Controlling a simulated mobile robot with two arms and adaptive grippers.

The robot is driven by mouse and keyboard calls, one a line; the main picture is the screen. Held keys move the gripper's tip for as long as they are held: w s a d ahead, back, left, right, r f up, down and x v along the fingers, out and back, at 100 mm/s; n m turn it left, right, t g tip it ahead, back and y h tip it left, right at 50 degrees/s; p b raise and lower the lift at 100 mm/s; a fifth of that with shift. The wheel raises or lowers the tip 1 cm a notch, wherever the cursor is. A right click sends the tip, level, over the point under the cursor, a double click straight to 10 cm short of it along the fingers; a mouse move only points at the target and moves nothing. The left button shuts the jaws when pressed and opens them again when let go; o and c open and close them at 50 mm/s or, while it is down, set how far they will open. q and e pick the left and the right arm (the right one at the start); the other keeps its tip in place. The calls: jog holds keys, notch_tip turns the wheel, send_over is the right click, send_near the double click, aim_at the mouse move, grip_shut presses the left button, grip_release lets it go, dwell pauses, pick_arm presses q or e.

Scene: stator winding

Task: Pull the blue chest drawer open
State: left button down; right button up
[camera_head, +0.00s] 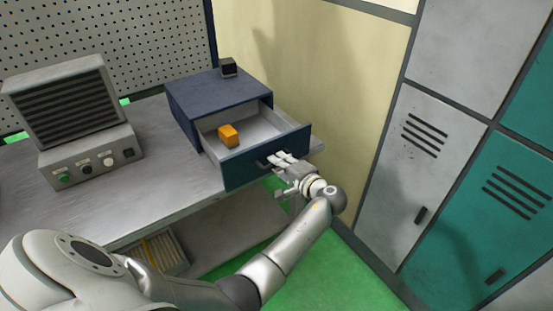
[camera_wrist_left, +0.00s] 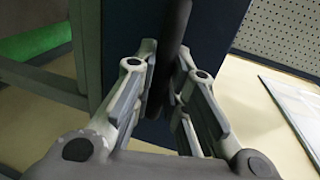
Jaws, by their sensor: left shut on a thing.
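The blue chest (camera_head: 207,95) stands on the workbench against the back. Its drawer (camera_head: 245,174) is pulled out, with the grey inside showing. An orange cube (camera_head: 228,135) lies in the drawer and a small black cube (camera_head: 228,67) sits on top of the chest. My left gripper (camera_head: 280,160) is at the drawer front, shut on the dark drawer handle (camera_head: 264,164). In the left wrist view the handle (camera_wrist_left: 176,45) runs between the two fingers of the gripper (camera_wrist_left: 168,95). My right gripper is not in view.
A grey device (camera_head: 72,110) with a louvred panel and knobs stands on the grey workbench (camera_head: 165,190) to the left. Grey and teal lockers (camera_head: 400,150) stand close on the right. Green floor shows below the bench.

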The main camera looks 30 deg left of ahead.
pick_arm(q)
jog(key=shift+s+d+f, duration=0.1)
jog(key=shift+s+d, duration=0.15)
jog(key=shift+d, duration=0.3)
jog(key=shift+s+d, duration=0.25)
jog(key=shift+d, duration=0.3)
jog(key=c, duration=1.5)
grip_release()
jog(key=shift+o, duration=0.2)
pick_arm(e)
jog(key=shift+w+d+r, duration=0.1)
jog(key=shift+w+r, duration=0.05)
